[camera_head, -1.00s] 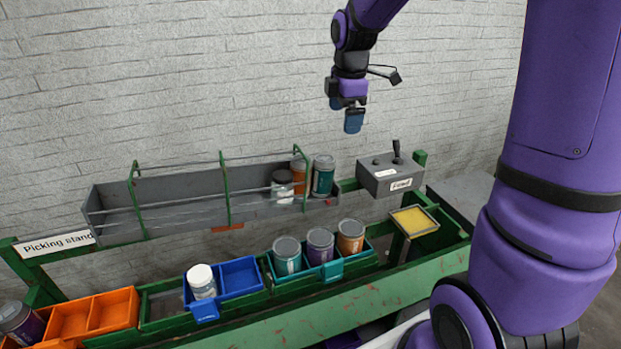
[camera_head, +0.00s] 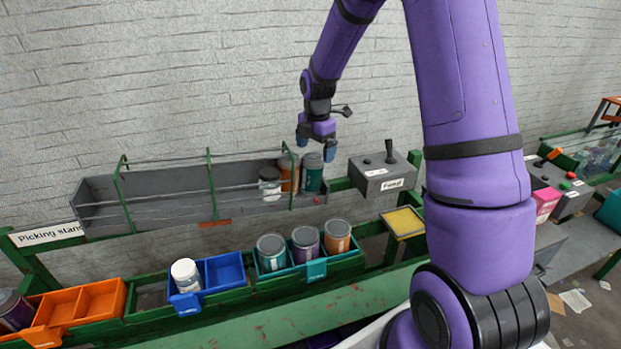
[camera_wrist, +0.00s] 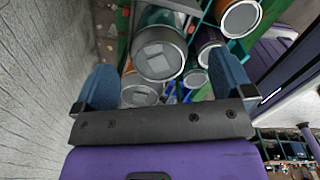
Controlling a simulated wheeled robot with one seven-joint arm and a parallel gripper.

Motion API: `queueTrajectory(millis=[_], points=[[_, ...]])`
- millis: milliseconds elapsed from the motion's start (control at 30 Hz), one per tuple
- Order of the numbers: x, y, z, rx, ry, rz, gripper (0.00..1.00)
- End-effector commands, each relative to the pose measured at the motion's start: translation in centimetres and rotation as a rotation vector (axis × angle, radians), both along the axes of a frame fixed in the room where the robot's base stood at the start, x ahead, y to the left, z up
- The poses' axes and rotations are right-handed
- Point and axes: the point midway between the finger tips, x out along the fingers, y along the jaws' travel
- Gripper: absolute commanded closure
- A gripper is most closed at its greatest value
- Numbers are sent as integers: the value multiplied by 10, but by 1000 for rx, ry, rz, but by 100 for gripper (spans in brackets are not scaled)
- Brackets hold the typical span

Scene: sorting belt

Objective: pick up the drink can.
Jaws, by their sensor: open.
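Several drink-can-like cylinders show, and I cannot tell which one the task names. At the right end of the grey rack stand a teal can (camera_head: 313,176), an orange can (camera_head: 289,174) and a grey-lidded jar (camera_head: 269,184). In the teal bin stand another teal can (camera_head: 271,252), a purple can (camera_head: 306,243) and another orange can (camera_head: 338,236). My gripper (camera_head: 316,147) is open and empty, just above the rack's teal can. In the wrist view, that can's lid (camera_wrist: 160,55) appears between and beyond the blue fingertips, apart from them.
The grey rack (camera_head: 150,204) has wire rails and green posts close to the cans. A grey control box (camera_head: 382,176) with a lever stands to the right. A blue bin (camera_head: 225,273) with a white bottle (camera_head: 185,274) and an orange bin (camera_head: 90,303) are lower left.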

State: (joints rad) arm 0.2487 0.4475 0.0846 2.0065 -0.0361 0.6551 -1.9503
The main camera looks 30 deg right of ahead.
Motion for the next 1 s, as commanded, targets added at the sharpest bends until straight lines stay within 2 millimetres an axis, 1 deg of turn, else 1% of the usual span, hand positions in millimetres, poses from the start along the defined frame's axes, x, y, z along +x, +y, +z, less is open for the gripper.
queueTrajectory(millis=[67,300,400,500,700,733,767,800,867,900,933,1000], points=[[0,1,-5,0,2,1,1],[3,4,-38,0,3,-1,1],[4,4,-47,0,1,-1,1],[4,4,-52,0,1,-1,1],[4,4,-52,0,0,-1,1],[4,4,-52,0,0,-1,6],[4,4,-52,0,0,-1,13],[4,4,-52,0,0,-1,22],[4,4,-52,0,0,-1,36],[4,4,-52,0,0,-1,45],[4,4,-51,0,0,-1,52],[4,4,-51,0,0,-1,54]])
